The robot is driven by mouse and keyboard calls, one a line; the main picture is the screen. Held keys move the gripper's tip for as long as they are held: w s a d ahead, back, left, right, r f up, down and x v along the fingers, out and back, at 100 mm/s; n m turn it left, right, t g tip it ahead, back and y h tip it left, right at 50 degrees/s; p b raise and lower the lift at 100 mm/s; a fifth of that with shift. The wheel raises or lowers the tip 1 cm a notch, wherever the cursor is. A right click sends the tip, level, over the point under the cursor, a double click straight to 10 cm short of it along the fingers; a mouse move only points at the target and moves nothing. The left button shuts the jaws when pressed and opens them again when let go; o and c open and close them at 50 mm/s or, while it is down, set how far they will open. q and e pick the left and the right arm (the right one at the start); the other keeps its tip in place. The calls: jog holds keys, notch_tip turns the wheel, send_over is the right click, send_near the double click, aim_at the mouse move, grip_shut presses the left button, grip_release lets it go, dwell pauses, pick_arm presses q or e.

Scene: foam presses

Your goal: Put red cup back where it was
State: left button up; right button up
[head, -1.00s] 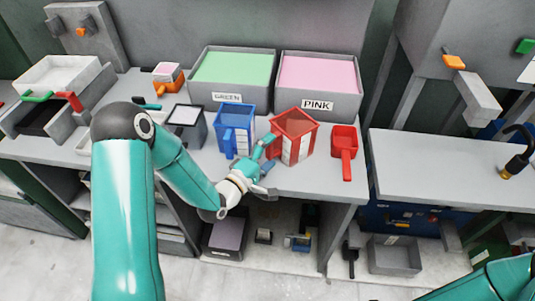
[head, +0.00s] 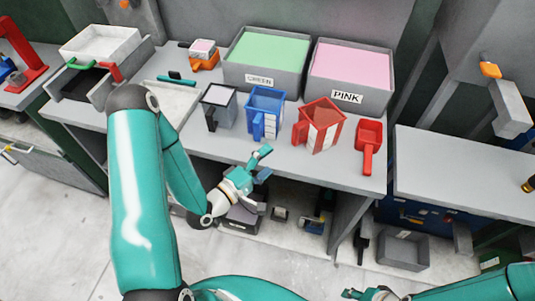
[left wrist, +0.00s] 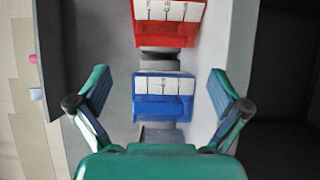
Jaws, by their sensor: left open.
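The red cup (head: 320,125) stands upright on the grey counter, right of the blue cup (head: 265,110) and in front of the pink bin. In the left wrist view the red cup (left wrist: 170,30) is at the top and the blue cup (left wrist: 163,100) below it, between my spread fingers. My left gripper (head: 262,163) is open and empty, by the counter's front edge, apart from the red cup and to its lower left. My right gripper (head: 365,294) shows only partly at the bottom edge; its jaws are unclear.
A red scoop (head: 369,145) lies right of the red cup. A dark grey cup (head: 221,108) stands left of the blue one. The green bin (head: 263,83) and pink bin (head: 347,98) stand behind. Bare counter lies before the cups.

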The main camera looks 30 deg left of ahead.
pick_arm(q)
jog(key=d+f+m+g, duration=0.1)
jog(key=f, duration=0.1)
jog(key=d+f+m+g, duration=0.1)
jog(key=f, duration=0.1)
jog(key=d+f+m+g, duration=0.1)
jog(key=shift+s+d+f, duration=0.15)
jog(key=shift+d+f, duration=0.05)
jog(key=shift+f, duration=0.2)
jog(key=s+d+f+m+g, duration=0.4)
jog(key=s+f+m+g, duration=0.1)
jog(key=s+f+g, duration=0.1)
jog(key=s+d+f+m+g, duration=0.5)
jog(key=s+f+g, duration=0.2)
jog(key=s, duration=0.2)
jog(key=shift+g, duration=0.4)
jog(key=shift+r, duration=0.1)
